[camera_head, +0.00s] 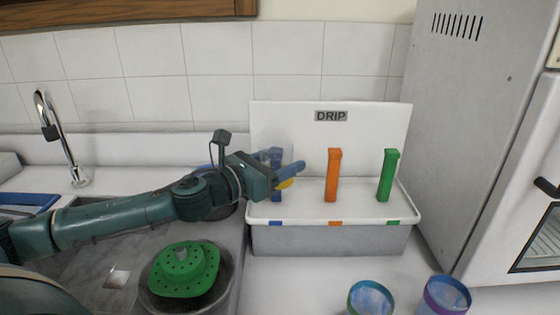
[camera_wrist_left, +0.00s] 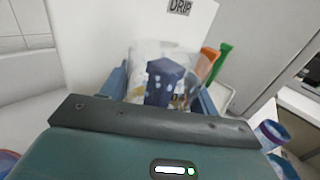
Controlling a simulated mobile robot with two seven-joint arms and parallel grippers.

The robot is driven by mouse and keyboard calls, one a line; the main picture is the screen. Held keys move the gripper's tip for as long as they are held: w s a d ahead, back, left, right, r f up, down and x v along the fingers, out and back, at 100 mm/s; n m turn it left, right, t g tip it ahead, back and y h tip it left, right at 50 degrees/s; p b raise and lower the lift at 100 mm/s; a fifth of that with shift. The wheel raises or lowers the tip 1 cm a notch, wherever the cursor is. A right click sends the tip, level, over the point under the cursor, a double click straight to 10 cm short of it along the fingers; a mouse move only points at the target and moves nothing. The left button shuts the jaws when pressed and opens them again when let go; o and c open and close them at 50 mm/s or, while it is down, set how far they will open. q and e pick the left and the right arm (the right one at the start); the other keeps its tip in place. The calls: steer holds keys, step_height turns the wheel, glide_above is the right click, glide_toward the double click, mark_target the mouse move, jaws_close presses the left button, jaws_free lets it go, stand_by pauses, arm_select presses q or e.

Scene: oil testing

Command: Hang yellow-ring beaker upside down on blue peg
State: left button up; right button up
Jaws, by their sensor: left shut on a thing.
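The clear yellow-ring beaker is held by my left gripper (camera_head: 293,170); its yellow ring (camera_head: 286,184) shows below the fingers, so it looks upside down. The blue peg (camera_head: 276,192) stands at the left of the white drip rack (camera_head: 370,213), partly hidden by the gripper and beaker. In the left wrist view the blue peg (camera_wrist_left: 165,82) shows between the fingers, with the clear beaker wall (camera_wrist_left: 143,56) around it in the picture. I cannot tell how far the peg is inside the beaker. My right gripper is not in view.
An orange peg (camera_head: 333,176) and a green peg (camera_head: 387,176) stand bare to the right. A teal-ring beaker (camera_head: 370,299) and a purple-ring beaker (camera_head: 446,296) stand in front. A grey cabinet (camera_head: 468,110) is at right.

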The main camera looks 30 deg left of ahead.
arm_select(q)
steer(key=shift+f+b, duration=0.3)
steer(key=shift+f, duration=0.1)
stand_by(0.3)
steer(key=o, duration=1.1)
steer(key=shift+c, duration=0.2)
